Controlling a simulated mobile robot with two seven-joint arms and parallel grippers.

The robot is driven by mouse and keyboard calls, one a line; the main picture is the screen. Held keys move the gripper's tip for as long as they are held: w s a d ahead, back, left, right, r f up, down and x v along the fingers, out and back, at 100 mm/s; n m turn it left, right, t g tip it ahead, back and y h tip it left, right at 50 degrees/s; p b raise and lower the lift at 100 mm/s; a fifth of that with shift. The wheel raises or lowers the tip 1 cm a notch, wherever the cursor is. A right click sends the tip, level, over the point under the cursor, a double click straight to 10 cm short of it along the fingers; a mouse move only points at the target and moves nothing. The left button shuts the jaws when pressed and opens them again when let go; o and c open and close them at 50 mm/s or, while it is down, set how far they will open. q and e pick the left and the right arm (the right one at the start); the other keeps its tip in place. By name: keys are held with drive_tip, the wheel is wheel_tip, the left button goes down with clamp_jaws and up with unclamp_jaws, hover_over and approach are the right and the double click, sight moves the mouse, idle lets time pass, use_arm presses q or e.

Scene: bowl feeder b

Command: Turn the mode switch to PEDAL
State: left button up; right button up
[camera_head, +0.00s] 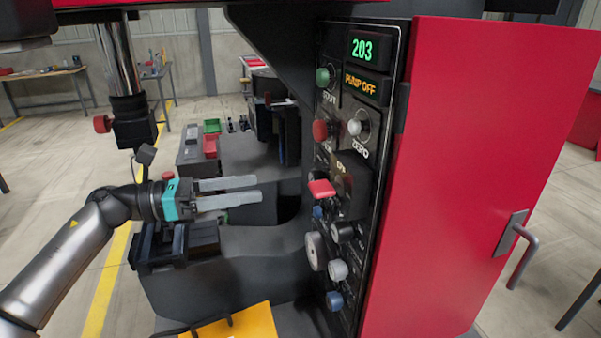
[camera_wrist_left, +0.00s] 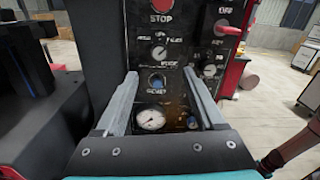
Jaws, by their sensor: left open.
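A dark control panel (camera_head: 365,125) shows edge-on in the head view and nearly face-on in the left wrist view (camera_wrist_left: 180,15). A small round selector knob (camera_wrist_left: 158,51) with white labels around it sits below the red STOP button (camera_wrist_left: 162,5). It looks like the mode switch, but its labels are too blurred to read surely. In the head view the red handle seems to hide it. My left gripper (camera_head: 259,189) is open and empty, its fingers pointing at the panel with a gap between. My right gripper is not in view.
A red handle (camera_head: 321,189) juts from the panel; it also shows beside OFF in the wrist view (camera_wrist_left: 228,28). Below the selector are a blue button (camera_wrist_left: 156,82) and a gauge (camera_wrist_left: 150,120). A grey machine body lies under my left gripper. A red cabinet (camera_head: 480,160) adjoins the panel.

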sight(311, 179)
use_arm(q)
drive_tip(key=p+x, duration=0.2)
drive_tip(key=x, duration=0.8)
drive_tip(key=shift+w+d, duration=0.1)
drive_tip(key=shift+d, duration=0.05)
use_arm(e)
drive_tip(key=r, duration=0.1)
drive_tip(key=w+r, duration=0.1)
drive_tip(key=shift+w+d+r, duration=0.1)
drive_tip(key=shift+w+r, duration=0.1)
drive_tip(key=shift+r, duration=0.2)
use_arm(q)
drive_tip(key=shift+f, duration=0.1)
clamp_jaws()
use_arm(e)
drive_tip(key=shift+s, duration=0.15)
